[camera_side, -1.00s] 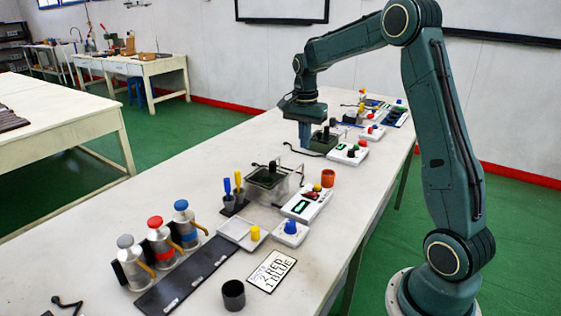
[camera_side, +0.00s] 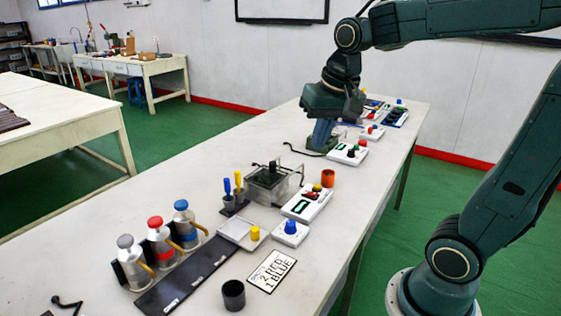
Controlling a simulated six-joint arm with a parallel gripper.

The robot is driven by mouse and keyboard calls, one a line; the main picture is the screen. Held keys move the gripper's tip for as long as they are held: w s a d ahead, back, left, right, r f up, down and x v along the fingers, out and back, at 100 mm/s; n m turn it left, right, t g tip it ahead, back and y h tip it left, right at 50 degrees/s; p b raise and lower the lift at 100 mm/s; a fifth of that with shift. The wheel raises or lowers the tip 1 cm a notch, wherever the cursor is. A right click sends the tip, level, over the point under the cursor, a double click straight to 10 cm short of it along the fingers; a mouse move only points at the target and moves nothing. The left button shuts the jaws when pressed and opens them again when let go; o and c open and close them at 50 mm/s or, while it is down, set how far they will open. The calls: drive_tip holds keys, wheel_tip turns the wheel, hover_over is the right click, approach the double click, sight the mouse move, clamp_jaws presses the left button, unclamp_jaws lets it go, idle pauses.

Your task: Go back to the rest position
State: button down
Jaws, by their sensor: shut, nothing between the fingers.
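My gripper (camera_side: 322,138) points down over the far half of the long white table (camera_side: 200,185), just left of a white control box (camera_side: 348,154) with a red and a black knob. Its fingers are shut with nothing visible held. The wrist hides part of the far-end equipment. I cannot tell the exact gap between the fingertips and the table.
Three metal flasks with grey, red (camera_side: 155,221) and blue caps stand at the near left.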

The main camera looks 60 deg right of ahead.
drive_tip(key=s+a+f+n+t, duration=0.2)
drive_tip(key=s+a+n, duration=0.4)
drive_tip(key=s, duration=0.5)
drive_tip(key=shift+n+y, duration=0.4)
drive_tip(key=shift+n, duration=0.2)
drive_tip(key=shift+w, duration=0.1)
drive_tip(key=w+d+r+m+g+h, duration=0.15)
drive_tip(key=w+d+m+g, duration=0.25)
drive_tip(key=w+d+m, duration=0.7)
drive_tip(key=w+d+f+m+g+y, duration=0.1)
drive_tip(key=w+d+f+m+g, duration=0.2)
drive_tip(key=w+d+f+m, duration=0.4)
drive_tip(key=w+d+f, duration=0.3)
drive_tip(key=w+d, duration=0.2)
drive_tip(key=shift+d+f, duration=0.2)
drive_tip(key=shift+f, duration=0.05)
